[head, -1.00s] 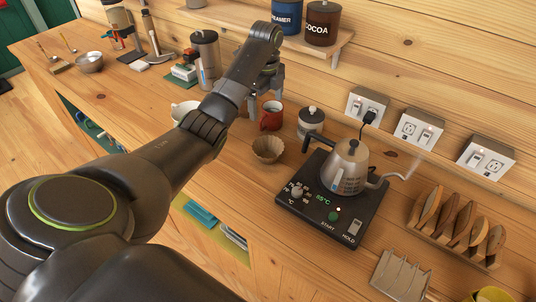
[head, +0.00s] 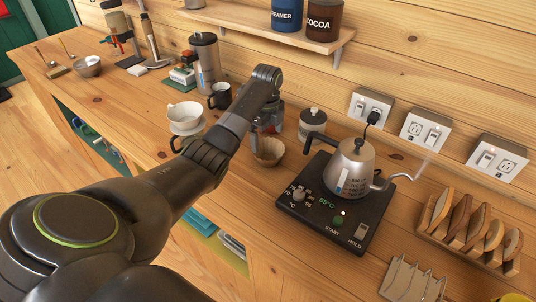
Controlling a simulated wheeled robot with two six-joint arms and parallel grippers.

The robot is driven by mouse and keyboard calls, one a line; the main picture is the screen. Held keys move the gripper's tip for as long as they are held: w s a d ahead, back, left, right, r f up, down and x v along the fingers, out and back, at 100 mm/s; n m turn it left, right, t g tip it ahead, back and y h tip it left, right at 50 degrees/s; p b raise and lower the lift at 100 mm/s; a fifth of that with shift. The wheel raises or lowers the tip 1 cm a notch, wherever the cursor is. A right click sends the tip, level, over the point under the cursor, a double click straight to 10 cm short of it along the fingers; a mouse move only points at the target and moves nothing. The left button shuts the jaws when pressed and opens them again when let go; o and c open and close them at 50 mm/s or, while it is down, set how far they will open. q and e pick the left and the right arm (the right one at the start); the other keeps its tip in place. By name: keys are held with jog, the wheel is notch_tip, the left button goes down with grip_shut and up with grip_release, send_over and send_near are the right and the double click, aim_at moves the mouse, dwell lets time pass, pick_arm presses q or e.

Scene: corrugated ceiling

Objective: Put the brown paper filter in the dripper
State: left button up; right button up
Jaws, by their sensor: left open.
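The brown paper filter (head: 268,153) stands on the wooden counter, left of the kettle base. My left gripper (head: 266,136) points down right at the filter, its fingers open around or just above the filter's rim; the arm hides part of this, so I cannot tell whether they touch it. My right gripper is not in view.
A kettle (head: 349,170) stands on a black heating base (head: 333,204) right of the filter. A lidded jar (head: 312,122) is behind it. A dark mug (head: 220,96) and a grinder (head: 204,62) stand behind the dripper. A wooden rack (head: 468,232) is at right.

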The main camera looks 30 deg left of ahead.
aim_at(268, 142)
pick_arm(q)
jog(key=shift+f+p, duration=0.35)
jog(key=shift+f, duration=1.5)
jog(key=shift+d, duration=0.1)
jog(key=c, duration=1.1)
jog(key=shift+o, duration=0.2)
jog(key=shift+r, duration=0.2)
